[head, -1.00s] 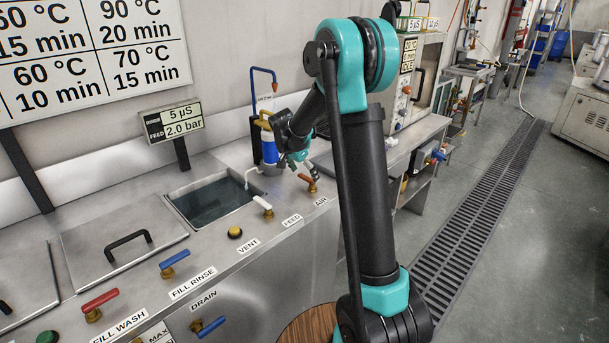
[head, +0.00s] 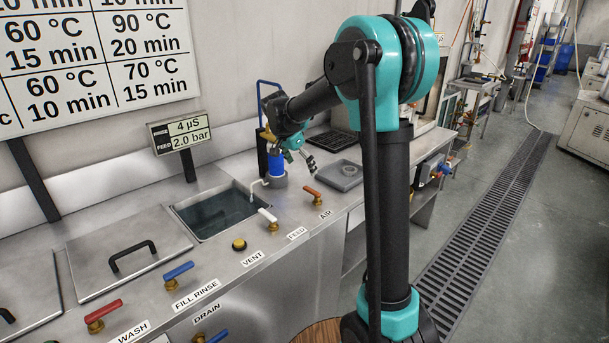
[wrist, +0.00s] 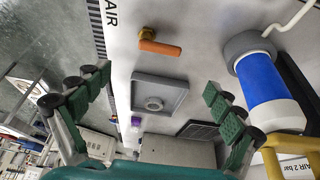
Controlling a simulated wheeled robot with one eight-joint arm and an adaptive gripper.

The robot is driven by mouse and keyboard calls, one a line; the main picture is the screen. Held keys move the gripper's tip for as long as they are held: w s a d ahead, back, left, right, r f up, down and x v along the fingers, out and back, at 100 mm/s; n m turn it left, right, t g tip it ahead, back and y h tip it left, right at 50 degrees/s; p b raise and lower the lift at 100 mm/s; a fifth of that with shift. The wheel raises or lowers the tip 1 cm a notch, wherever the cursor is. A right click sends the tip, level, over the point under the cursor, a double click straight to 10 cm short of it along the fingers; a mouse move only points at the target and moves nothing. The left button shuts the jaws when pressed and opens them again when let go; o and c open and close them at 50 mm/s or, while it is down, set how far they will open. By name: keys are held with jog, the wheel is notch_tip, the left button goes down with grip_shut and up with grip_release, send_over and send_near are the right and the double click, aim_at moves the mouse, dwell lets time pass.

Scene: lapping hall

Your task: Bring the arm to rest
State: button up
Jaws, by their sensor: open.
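My gripper (head: 303,158) hangs over the steel counter (head: 240,280) in the head view, just right of the blue and white filter cylinder (head: 276,163). The wrist view shows it open, its two green-padded fingers (wrist: 152,100) wide apart with nothing between them. Beyond the fingers lie a grey square tray with a round boss (wrist: 160,95) and the orange AIR valve lever (wrist: 160,47). The white and blue cylinder (wrist: 268,90) stands beside the right finger; I cannot tell the exact gap. My arm is raised and bent, with its forearm reaching left over the counter.
An open water-filled basin (head: 215,210) lies left of the cylinder, with a white lever (head: 268,216) near it. A lidded tank (head: 130,250) and coloured valve levers line the counter. A display (head: 178,132) stands behind. The floor right of the arm, along the drain grating (head: 490,210), is clear.

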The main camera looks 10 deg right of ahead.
jog(key=shift+a+r, duration=0.15)
jog(key=shift+r, duration=0.2)
jog(key=shift+s, duration=0.1)
jog(key=s+d+f+n+y, duration=0.1)
jog(key=s+f, duration=0.4)
jog(key=s, duration=0.5)
jog(key=s+d+f+n+t+y, duration=0.1)
jog(key=s+d+f+n, duration=0.3)
jog(key=s, duration=0.7)
jog(key=s+d+f+n+y, duration=0.1)
jog(key=s+d+f+n, duration=0.2)
jog(key=s, duration=0.8)
notch_tip(320, 180, down, 3)
jog(key=n, duration=0.3)
jog(key=shift+s+r+t+y, duration=0.2)
jog(key=shift+t+y, duration=0.1)
jog(key=shift+y, duration=0.1)
